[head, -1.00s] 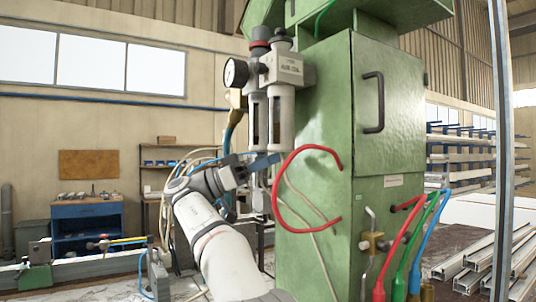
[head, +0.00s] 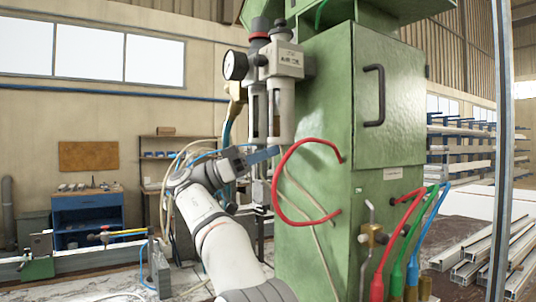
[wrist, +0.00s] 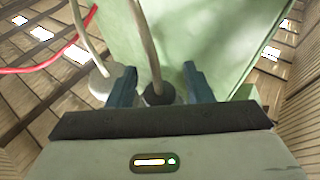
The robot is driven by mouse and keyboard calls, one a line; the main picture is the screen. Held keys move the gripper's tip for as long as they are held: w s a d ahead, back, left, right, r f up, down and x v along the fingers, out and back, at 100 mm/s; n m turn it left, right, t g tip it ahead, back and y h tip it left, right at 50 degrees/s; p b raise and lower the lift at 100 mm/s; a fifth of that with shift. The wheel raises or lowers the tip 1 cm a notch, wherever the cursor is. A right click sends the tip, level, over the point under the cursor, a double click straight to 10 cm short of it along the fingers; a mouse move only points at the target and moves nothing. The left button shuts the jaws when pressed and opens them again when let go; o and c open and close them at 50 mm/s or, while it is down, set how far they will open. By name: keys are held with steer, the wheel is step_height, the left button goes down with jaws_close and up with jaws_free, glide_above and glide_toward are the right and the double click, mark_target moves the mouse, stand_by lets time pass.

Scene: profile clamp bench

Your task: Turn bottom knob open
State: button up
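The air unit (head: 281,62) hangs beside the green cabinet, with two pale bowls (head: 281,112) under its body. My gripper (head: 262,156) is just below the bowls, its blue fingers pointing right in the head view. In the wrist view my gripper (wrist: 160,84) is open, with one finger on each side of a dark round part (wrist: 157,95), which looks like a bottom knob. I cannot tell whether the fingers touch it. A pale round part (wrist: 102,80) lies just outside the left finger. The knob is not clear in the head view.
A red hose (head: 283,185) loops from the green cabinet (head: 390,155) close to my gripper. A pressure gauge (head: 235,65) sticks out left of the air unit. A blue workbench (head: 88,215) stands farther back on the left.

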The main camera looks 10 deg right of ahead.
steer(key=b+v, duration=0.1)
steer(key=v, duration=0.6)
steer(key=shift+a+f, duration=0.15)
steer(key=shift+a, duration=0.25)
steer(key=shift+w, duration=0.15)
